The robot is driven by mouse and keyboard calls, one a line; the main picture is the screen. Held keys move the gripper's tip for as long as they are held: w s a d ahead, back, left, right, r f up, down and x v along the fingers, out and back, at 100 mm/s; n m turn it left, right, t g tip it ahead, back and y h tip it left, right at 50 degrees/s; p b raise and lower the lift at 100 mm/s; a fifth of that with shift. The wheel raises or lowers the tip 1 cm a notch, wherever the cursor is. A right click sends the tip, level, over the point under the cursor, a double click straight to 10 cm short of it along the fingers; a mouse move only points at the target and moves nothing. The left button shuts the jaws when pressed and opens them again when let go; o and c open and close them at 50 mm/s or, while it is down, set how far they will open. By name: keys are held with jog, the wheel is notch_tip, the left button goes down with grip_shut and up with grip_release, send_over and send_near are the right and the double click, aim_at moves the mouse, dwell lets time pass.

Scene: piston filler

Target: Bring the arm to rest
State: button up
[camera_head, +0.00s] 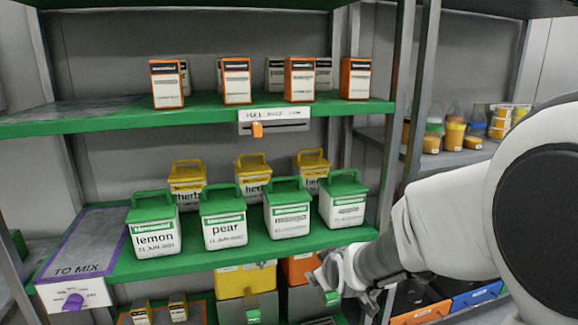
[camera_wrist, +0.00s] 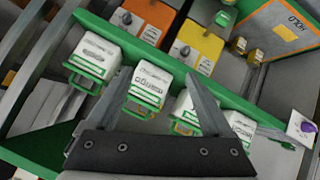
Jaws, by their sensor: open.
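My arm (camera_head: 440,230) comes in from the right in the head view and reaches toward the shelves. My gripper (camera_head: 325,280) is in front of the middle shelf's edge, below the right-hand green-lidded tub. In the wrist view my gripper (camera_wrist: 160,95) shows two grey fingers spread apart with nothing held between them. Behind the fingers in that view are white tubs with green lids (camera_wrist: 150,85), apart from each other.
Green-lidded tubs, including lemon (camera_head: 154,238) and pear (camera_head: 224,230), line the middle shelf (camera_head: 190,264), with yellow-lidded tubs (camera_head: 253,175) behind. A TO MIX area (camera_head: 88,240) is at left. Orange cartons (camera_head: 236,82) stand above. Yellow (camera_head: 246,281) and orange (camera_head: 299,268) units sit below.

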jog(key=s+d+r+m+g, duration=0.2)
jog(key=s+r, duration=0.1)
jog(key=s, duration=0.6)
jog(key=s+d+r+m+g+h, duration=0.1)
jog(key=s+d+r+m, duration=0.15)
jog(key=s, duration=0.55)
jog(key=s+d+r+m+g, duration=0.2)
jog(key=s+r, duration=0.1)
jog(key=s, duration=0.6)
notch_tip(320, 180, up, 24)
jog(key=p, duration=2.4)
jog(key=shift+a+f, duration=0.2)
jog(key=shift+f, duration=0.05)
jog(key=shift+s, duration=0.1)
